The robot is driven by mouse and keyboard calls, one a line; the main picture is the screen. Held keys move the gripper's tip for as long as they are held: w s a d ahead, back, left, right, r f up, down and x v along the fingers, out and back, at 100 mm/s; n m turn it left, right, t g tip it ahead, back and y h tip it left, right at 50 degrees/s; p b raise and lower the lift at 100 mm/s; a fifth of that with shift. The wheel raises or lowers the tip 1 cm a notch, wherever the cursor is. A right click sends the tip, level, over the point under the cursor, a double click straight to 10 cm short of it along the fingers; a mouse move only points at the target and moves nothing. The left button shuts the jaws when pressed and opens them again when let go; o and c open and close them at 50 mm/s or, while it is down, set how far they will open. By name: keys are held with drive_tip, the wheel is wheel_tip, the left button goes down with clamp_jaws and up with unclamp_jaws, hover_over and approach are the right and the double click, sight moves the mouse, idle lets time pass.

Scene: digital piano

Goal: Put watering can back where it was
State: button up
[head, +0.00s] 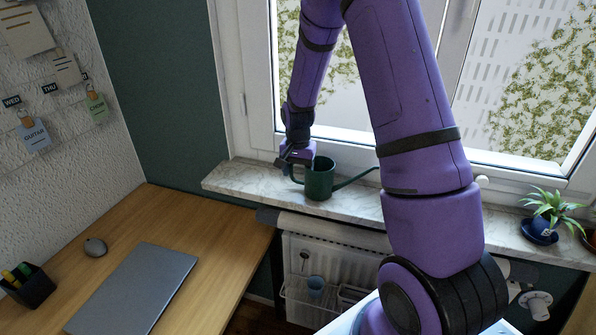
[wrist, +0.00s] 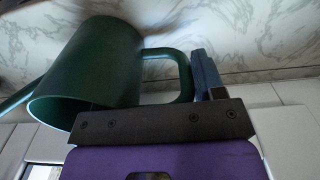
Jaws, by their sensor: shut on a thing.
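The green watering can (head: 319,179) is upright at the marble windowsill (head: 352,203), near the sill's left part. Its spout points right and its handle is on the left. I cannot tell whether its base touches the sill. My gripper (head: 296,160) is at the handle, left of the can, and is shut on it. In the wrist view the can (wrist: 92,62) fills the left half, and its handle (wrist: 184,72) runs to my gripper (wrist: 190,95). One dark finger shows beside the handle; the other is hidden.
A potted plant (head: 541,228) stands on the sill at the right. The window (head: 520,90) is behind the sill, a radiator (head: 330,262) below it. A wooden desk (head: 213,258) at left holds a laptop (head: 135,290), a mouse (head: 95,247) and a pen holder (head: 30,288).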

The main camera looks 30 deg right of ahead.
drive_tip(key=o, duration=1.4)
drive_tip(key=shift+f, duration=0.1)
drive_tip(key=s+a+r+n+t, duration=0.1)
drive_tip(key=s+a+r, duration=0.1)
drive_tip(key=r, duration=0.8)
drive_tip(key=s+a+r+n, duration=0.1)
drive_tip(key=s+r, duration=0.2)
drive_tip(key=r, duration=0.7)
drive_tip(key=shift+s+a+r+n+t, duration=0.7)
drive_tip(key=shift+s+a+r+n, duration=0.9)
drive_tip(key=shift+s, duration=2.5)
drive_tip(key=shift+s+a+r+n+t, duration=0.95)
drive_tip(key=shift+s+r, duration=1)
drive_tip(key=shift+s, duration=2.1)
drive_tip(key=shift+s+a+r+n+t, duration=0.45)
drive_tip(key=shift+s+a+r+n, duration=1.15)
drive_tip(key=shift+s, duration=2.5)
drive_tip(key=shift+r, duration=0.15)
